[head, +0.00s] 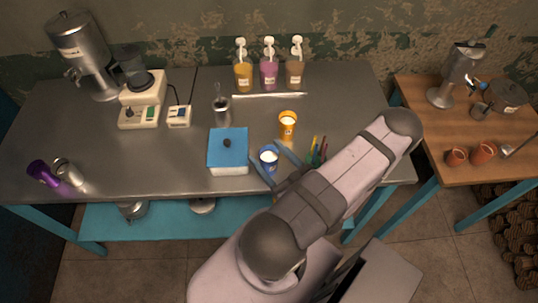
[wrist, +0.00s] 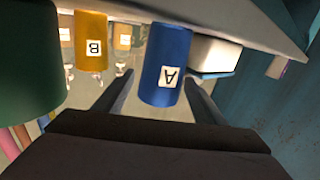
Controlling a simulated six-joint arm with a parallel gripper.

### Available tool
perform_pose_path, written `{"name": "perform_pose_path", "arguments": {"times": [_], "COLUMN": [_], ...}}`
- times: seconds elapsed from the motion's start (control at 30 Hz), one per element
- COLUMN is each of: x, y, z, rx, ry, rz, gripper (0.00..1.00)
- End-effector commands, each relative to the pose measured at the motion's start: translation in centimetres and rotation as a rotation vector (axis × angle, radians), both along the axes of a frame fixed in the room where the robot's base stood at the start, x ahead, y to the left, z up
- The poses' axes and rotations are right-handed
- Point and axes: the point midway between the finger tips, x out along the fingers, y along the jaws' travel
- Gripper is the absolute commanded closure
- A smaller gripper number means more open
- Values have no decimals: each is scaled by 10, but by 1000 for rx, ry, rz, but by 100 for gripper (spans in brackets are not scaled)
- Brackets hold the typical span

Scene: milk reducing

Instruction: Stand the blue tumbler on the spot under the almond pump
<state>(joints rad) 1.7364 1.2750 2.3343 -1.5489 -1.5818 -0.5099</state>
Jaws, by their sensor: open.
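The blue tumbler (head: 269,160) stands upright on the steel counter with white contents showing at its top. In the wrist view the blue tumbler (wrist: 167,70) bears a label "A" and sits between the fingers of my gripper (wrist: 155,95). The fingers are open, one on each side of it, with a gap visible. In the head view my gripper (head: 275,168) reaches it from the front right. Three pump bottles stand at the back: yellow (head: 243,77), pink (head: 269,74) and brown (head: 295,74). I cannot read which is almond. A pale strip (head: 270,96) lies before them.
An orange tumbler (head: 287,122), labelled "B" in the wrist view (wrist: 92,48), stands behind and right of the blue one. A blue-lidded box (head: 228,148) is close on the left. A holder with coloured sticks (head: 317,155) is on the right. A metal cup (head: 222,108) stands behind the box.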

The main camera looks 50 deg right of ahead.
Motion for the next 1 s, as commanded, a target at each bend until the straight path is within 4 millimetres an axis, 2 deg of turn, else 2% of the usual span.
{"name": "perform_pose_path", "arguments": {"times": [0.17,0.63,1.0], "x": [-3,-36,-39], "y": [0,6,8], "z": [2,2,3], "rx": [0,-1,1], "ry": [0,0,0], "rz": [-3,-3,0], "gripper": [36,36,32]}}
